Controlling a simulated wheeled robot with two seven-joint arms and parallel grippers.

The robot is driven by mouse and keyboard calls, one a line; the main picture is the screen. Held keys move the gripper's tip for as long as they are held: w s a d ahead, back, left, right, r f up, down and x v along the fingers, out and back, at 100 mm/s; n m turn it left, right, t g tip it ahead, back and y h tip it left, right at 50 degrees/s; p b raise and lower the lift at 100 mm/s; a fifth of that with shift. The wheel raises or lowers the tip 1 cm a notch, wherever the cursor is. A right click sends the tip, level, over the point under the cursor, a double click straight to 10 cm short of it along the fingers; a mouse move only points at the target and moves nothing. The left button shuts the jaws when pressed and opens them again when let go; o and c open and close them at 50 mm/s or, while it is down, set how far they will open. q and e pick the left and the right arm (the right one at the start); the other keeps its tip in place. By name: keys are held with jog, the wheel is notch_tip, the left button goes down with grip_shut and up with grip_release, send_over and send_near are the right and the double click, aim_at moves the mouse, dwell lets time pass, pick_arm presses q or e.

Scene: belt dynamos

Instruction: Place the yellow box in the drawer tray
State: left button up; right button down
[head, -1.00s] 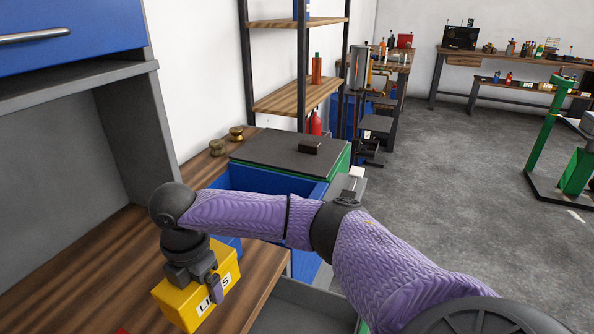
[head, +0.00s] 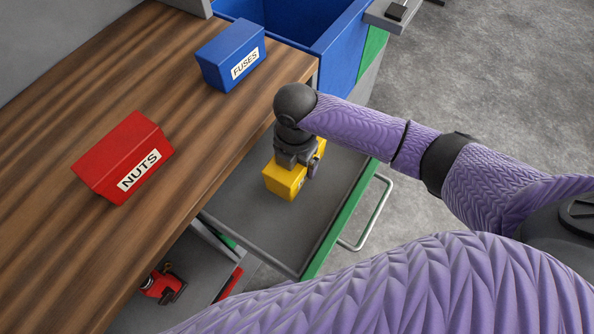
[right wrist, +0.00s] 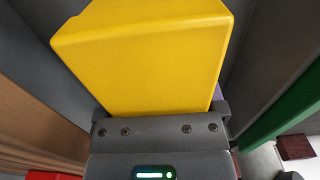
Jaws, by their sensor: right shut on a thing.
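The yellow box (head: 284,181) is in my right gripper (head: 298,163), which is shut on it from above. In the head view, the box is over the open drawer tray (head: 245,200), a grey tray with a green front edge and a metal handle. I cannot tell whether the box's bottom touches the tray floor. In the right wrist view the yellow box (right wrist: 145,55) fills the upper middle, between the fingers of the right gripper (right wrist: 160,112). The box's label is mostly hidden by the gripper. My left gripper is not in view.
A red NUTS box (head: 124,158) and a blue FUSES box (head: 232,55) stand on the wooden bench (head: 60,200) left of the drawer. A blue bin (head: 340,35) is behind. A lower drawer (head: 200,285) holds a red tool (head: 163,285).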

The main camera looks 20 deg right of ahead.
notch_tip(320, 180, down, 5)
jog(key=shift+f+b, duration=0.1)
jog(key=shift+b, duration=1)
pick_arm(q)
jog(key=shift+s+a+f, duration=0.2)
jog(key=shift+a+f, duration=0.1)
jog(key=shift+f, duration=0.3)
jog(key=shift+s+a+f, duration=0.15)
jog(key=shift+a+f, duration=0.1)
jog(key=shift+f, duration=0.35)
pick_arm(e)
jog(key=shift+r, duration=0.2)
jog(key=shift+f, duration=0.15)
grip_release()
notch_tip(320, 180, up, 11)
jog(key=p, duration=0.5)
jog(key=shift+r+p, duration=0.2)
jog(key=shift+p, duration=0.15)
jog(key=shift+r, duration=0.55)
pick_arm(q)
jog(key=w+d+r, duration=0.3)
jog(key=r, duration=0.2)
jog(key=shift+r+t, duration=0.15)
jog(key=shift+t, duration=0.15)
